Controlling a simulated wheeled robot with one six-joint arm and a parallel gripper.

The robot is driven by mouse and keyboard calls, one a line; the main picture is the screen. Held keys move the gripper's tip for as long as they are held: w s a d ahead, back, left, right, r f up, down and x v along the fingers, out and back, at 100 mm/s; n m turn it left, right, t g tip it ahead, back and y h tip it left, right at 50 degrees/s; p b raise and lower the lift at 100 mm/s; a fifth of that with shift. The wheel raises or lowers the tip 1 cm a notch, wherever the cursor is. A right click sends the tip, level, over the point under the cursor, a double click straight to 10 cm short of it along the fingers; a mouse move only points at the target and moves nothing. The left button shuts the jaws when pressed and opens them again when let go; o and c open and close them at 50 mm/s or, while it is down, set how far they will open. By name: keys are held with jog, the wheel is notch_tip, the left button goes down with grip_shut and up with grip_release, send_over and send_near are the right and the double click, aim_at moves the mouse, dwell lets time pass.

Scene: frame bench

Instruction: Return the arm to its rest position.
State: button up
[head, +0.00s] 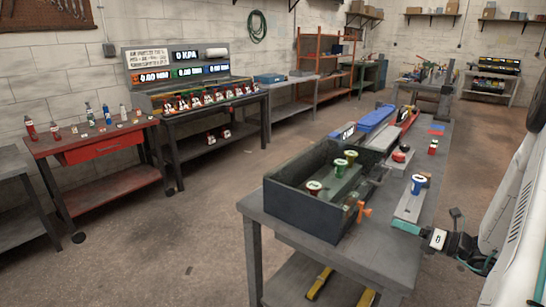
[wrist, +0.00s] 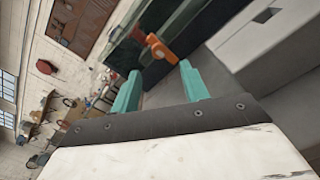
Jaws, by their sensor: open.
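My gripper (head: 408,227) is beside the right edge of the near workbench (head: 250,205), its teal fingers pointing left. In the wrist view my gripper (wrist: 157,82) shows two teal fingers spread apart with nothing between them. Beyond the fingertips is an orange clamp-like part (wrist: 160,47) on a dark box. The same orange part (head: 364,211) shows in the head view at the box's front right corner. The arm comes in from the right; part of it is outside the head view.
A dark open box (head: 300,213) with several coloured capped items stands on the bench. A grey plate (head: 409,205) with a blue-topped item (head: 418,184) lies close to my gripper. A red table (head: 95,145) stands at left. Open floor (head: 210,205) lies between them.

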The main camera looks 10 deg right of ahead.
jog(key=s+a+r+n+g+y, duration=0.1)
jog(key=s+a+r+n+g, duration=0.2)
jog(key=a+r+n+g, duration=0.45)
jog(key=s+a+r+n+g, duration=0.3)
jog(key=a+r+n+g, duration=0.15)
jog(key=a+n, duration=0.65)
jog(key=s+a+r+n+h, duration=0.3)
jog(key=s+n+h, duration=0.3)
jog(key=s+n, duration=0.2)
jog(key=s+a+r+n+g+h, duration=0.1)
jog(key=s+a+r+n+h, duration=0.2)
jog(key=s+n+h, duration=0.3)
jog(key=shift+s+r+n, duration=0.2)
jog(key=shift+s+n, duration=0.9)
jog(key=shift+n, duration=0.35)
